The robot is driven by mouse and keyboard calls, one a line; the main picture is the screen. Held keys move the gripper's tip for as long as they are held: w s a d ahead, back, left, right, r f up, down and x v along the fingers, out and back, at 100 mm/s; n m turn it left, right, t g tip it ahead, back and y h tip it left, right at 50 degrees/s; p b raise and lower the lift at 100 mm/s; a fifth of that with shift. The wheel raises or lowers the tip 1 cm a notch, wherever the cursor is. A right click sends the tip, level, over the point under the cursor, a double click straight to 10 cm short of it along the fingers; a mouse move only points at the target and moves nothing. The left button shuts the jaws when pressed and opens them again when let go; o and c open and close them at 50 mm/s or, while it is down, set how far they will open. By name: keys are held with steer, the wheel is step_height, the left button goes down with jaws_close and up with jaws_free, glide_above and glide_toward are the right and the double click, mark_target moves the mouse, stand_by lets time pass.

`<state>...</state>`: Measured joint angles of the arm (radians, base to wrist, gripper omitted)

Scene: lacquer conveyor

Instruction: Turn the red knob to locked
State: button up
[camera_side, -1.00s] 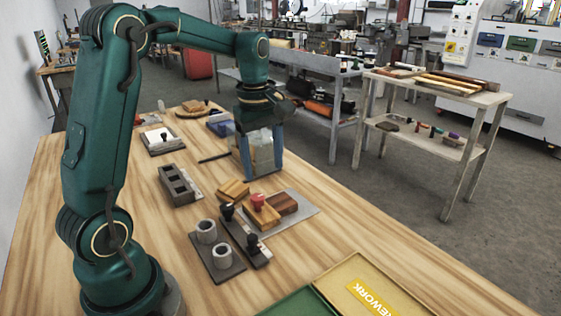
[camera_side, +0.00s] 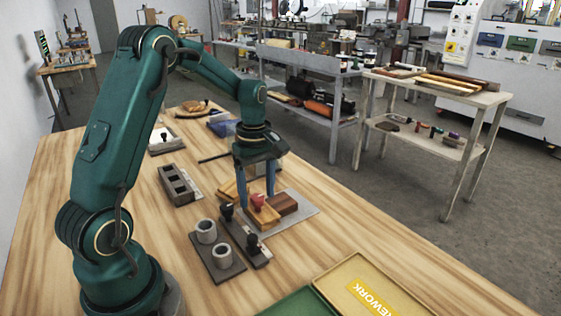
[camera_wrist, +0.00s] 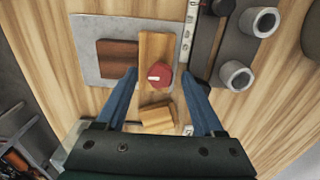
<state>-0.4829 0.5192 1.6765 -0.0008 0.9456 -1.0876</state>
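The red knob (camera_side: 257,200) sits on a wooden block (camera_side: 264,216) on the table. In the wrist view the red knob (camera_wrist: 159,75) shows from above, with a small white mark on its top. My gripper (camera_side: 257,199) is above the block and close to the knob, pointing down. In the wrist view its two blue fingers (camera_wrist: 163,78) are spread apart, with the knob between and just ahead of their tips. Nothing is held. Whether the fingertips reach down to the knob's height cannot be told.
A grey plate (camera_side: 300,222) with a dark wooden block (camera_side: 283,204) lies beside the knob block. A dark strip with black knobs (camera_side: 244,242) and a plate with two grey cups (camera_side: 222,266) are close by. A yellow tray (camera_side: 404,286) and a green tray (camera_side: 298,302) lie at the front.

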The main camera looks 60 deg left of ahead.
jaws_close()
steer(key=shift+m, duration=0.3)
steer(key=m, duration=0.3)
steer(key=shift+m, duration=0.4)
steer(key=m, duration=1.3)
steer(key=shift+m, duration=0.3)
